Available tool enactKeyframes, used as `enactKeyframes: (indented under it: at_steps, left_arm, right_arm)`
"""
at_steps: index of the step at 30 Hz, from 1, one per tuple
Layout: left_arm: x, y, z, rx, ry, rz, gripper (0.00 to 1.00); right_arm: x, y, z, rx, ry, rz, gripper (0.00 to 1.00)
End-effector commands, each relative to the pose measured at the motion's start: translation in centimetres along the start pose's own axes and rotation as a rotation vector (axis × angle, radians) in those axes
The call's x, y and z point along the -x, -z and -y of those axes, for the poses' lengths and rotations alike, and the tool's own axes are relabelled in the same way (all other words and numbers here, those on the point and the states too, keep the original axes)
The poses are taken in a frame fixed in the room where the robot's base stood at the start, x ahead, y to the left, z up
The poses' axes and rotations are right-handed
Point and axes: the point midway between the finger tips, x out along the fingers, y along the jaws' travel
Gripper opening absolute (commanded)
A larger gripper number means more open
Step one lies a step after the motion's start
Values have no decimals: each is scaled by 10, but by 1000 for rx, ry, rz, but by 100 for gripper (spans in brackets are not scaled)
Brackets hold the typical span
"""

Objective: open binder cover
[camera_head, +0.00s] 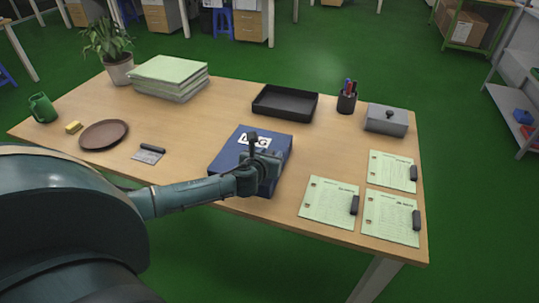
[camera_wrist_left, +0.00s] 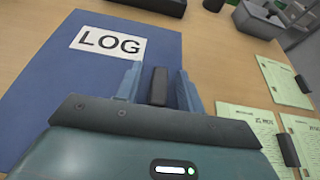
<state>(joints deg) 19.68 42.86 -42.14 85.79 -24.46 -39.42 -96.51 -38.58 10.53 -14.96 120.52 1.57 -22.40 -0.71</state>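A blue binder (camera_head: 231,148) with a white LOG label lies closed and flat near the middle of the table's front edge. In the left wrist view the binder (camera_wrist_left: 60,75) fills the left side, its label upright in the picture. My left gripper (camera_head: 266,160) is over the binder's right part and hides some of it. In the left wrist view its two fingers (camera_wrist_left: 158,78) stand apart on either side of a dark upright tab (camera_wrist_left: 158,88) at the binder's right side. Narrow gaps show between tab and fingers. My right gripper is not in view.
Clipped green sheets (camera_head: 329,202) lie right of the binder on the table (camera_head: 210,115). A black tray (camera_head: 285,103), pen cup (camera_head: 346,102) and grey box (camera_head: 386,120) stand behind. A scraper-like tool (camera_head: 149,154), brown plate (camera_head: 104,135) and paper stack (camera_head: 170,76) are left.

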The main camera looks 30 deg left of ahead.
Motion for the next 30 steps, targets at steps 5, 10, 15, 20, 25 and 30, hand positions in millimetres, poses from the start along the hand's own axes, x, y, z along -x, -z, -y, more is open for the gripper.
enactKeyframes:
  at_steps: [5, 10, 15, 20, 25, 30]
  left_arm:
    - [0, 0, 0, 0, 0, 0, 37]
    - [0, 0, 0, 0, 0, 0, 23]
    - [0, 0, 0, 0, 0, 0, 10]
    - [0, 0, 0, 0, 0, 0, 0]
    - [0, 0, 0, 0, 0, 0, 0]
    - [0, 0, -1, 0, 0, 0, 0]
  right_arm:
    - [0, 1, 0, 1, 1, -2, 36]
    - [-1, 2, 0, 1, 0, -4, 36]
    - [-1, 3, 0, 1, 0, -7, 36]
    - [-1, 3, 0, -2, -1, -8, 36]
    - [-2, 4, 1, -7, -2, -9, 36]
    - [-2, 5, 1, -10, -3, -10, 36]
